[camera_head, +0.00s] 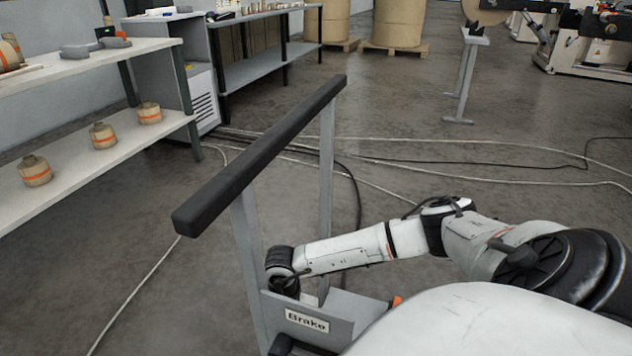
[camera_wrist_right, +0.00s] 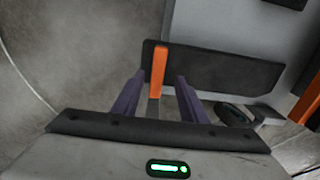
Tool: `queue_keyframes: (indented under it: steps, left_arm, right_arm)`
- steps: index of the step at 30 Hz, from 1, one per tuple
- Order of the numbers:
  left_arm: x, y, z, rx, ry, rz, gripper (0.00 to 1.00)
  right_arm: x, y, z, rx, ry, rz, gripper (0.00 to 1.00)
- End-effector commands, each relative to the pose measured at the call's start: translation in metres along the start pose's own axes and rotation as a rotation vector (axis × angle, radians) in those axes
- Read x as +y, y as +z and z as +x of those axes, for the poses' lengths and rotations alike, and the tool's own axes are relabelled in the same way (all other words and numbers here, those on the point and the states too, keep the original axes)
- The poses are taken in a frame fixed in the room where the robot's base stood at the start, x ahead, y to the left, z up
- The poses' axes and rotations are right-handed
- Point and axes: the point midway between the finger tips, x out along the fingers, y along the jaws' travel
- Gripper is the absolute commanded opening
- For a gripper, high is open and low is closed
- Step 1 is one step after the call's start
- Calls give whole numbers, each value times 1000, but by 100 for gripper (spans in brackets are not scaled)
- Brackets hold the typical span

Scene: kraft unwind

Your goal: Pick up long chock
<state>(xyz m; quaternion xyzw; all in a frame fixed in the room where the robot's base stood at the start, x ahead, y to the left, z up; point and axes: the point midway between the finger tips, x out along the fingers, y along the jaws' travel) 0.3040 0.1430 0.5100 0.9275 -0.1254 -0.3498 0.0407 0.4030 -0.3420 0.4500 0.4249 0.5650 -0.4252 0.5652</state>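In the right wrist view a long dark block (camera_wrist_right: 225,70) lies across the middle, with an upright orange bar (camera_wrist_right: 159,68) in front of its left part. This looks like the long chock and its handle, but I cannot be sure. My right gripper (camera_wrist_right: 160,82) has its two purple fingers apart, one on each side of the orange bar, with gaps visible. In the head view my right arm reaches in from the right to a grey stand marked Brake (camera_head: 307,320). The right fingers are hidden there. My left gripper is not in view.
The stand carries a long black handle bar (camera_head: 262,150) above my right wrist. A small orange part (camera_head: 397,302) shows at its base. Shelves (camera_head: 95,172) with several rolls stand at left. Cables (camera_head: 480,158) cross the floor. Another orange part (camera_wrist_right: 306,105) shows at the wrist view's right edge.

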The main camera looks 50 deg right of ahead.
Motion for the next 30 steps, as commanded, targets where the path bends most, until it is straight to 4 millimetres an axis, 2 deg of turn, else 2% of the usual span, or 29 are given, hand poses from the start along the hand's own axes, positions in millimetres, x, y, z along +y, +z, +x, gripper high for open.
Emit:
queue_keyframes:
  steps: [1,6,9,16,23,30]
  left_arm:
    - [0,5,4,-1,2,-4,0]
    - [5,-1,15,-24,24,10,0]
    - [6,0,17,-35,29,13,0]
    - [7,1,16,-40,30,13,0]
    - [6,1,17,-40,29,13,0]
    - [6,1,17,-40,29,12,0]
  right_arm:
    - [1,0,12,1,0,0,39]
    - [3,0,36,2,0,0,39]
    - [3,1,41,1,0,0,39]
    - [3,0,41,1,1,-1,39]
    - [3,1,41,2,1,0,2]
    - [3,1,40,1,2,0,0]
